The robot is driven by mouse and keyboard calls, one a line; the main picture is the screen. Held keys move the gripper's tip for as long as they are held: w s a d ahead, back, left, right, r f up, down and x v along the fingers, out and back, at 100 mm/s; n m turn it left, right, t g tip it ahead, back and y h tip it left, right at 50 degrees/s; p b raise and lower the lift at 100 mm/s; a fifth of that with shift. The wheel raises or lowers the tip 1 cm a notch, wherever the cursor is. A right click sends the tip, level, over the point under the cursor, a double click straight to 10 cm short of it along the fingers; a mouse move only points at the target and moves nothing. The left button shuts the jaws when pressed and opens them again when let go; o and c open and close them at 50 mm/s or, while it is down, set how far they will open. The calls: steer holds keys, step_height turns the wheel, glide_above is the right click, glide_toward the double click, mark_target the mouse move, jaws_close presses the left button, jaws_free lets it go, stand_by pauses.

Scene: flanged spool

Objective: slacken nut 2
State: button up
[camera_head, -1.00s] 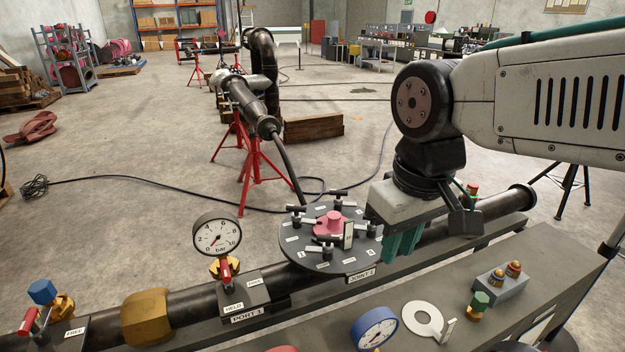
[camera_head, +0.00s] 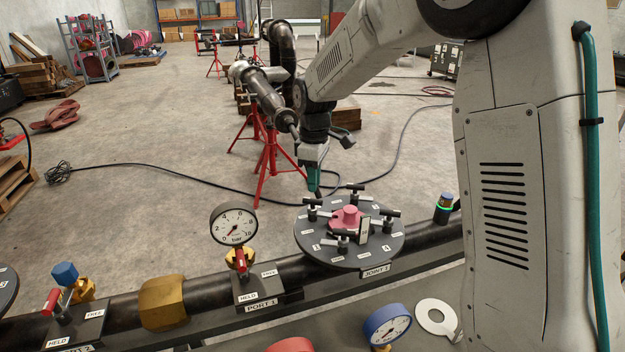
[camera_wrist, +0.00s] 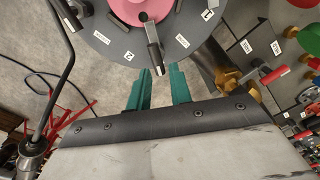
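The round dark flange (camera_head: 318,252) marked JOINT 1 carries several T-handled nuts around a pink centre piece (camera_head: 347,218). In the wrist view a label reading 2 (camera_wrist: 129,56) sits on the flange (camera_wrist: 170,20) just left of the nearest T-handled nut (camera_wrist: 153,45). I cannot tell for certain that this nut is nut 2. My gripper (camera_head: 315,190) points down at the flange's far left edge, just behind the back-left nut (camera_head: 312,209). In the wrist view its teal fingers (camera_wrist: 161,74) are apart and empty, short of the nearest nut.
A pressure gauge (camera_head: 233,225) stands left of the flange on PORT 1. A blue gauge (camera_head: 386,325) and a white ring (camera_head: 436,316) are in front. A dark rod (camera_wrist: 58,70) rises left of the fingers in the wrist view. Red pipe stands (camera_head: 268,150) are behind.

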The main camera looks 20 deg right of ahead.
mark_target(312, 200)
steer(key=shift+w+f, duration=0.45)
steer(key=shift+f, duration=0.35)
steer(key=shift+n, duration=0.6)
step_height(312, 200, down, 6)
steer(key=shift+w+f, duration=0.1)
steer(key=shift+f, duration=0.15)
steer(key=shift+r+n, duration=0.15)
steer(key=shift+n, duration=0.65)
steer(key=n, duration=1.9)
steer(key=shift+n, duration=0.4)
steer(key=shift+m, duration=1.1)
steer(key=shift+r+m, duration=0.25)
steer(key=shift+m, duration=0.05)
step_height(312, 200, up, 6)
steer(key=shift+r, duration=0.25)
